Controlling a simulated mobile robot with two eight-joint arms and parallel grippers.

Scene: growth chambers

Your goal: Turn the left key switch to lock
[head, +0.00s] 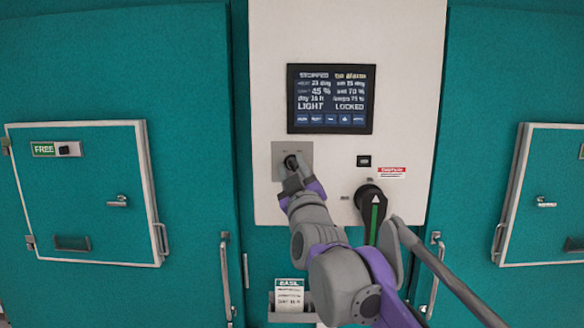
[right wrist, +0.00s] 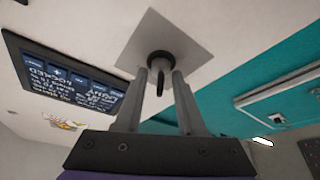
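The left key switch (head: 290,160) is a small black switch on a square grey plate (head: 279,152), below the screen on the white control panel. In the right wrist view the black key (right wrist: 159,72) points downward from its round collar on the plate (right wrist: 185,35). My right gripper (head: 293,180) is at the switch. In the right wrist view its two fingers (right wrist: 160,88) stand apart, one on each side of the key, with gaps visible between them and it. In the head view the gripper partly hides the switch. My left gripper is not in view.
The screen (head: 331,99) reads "STOPPED" and "LOCKED". A black rotary handle (head: 371,205) with a green stripe sits right of my gripper. A small black switch (head: 364,161) is above it. A label holder (head: 290,297) is below. Teal doors with hatches flank the panel.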

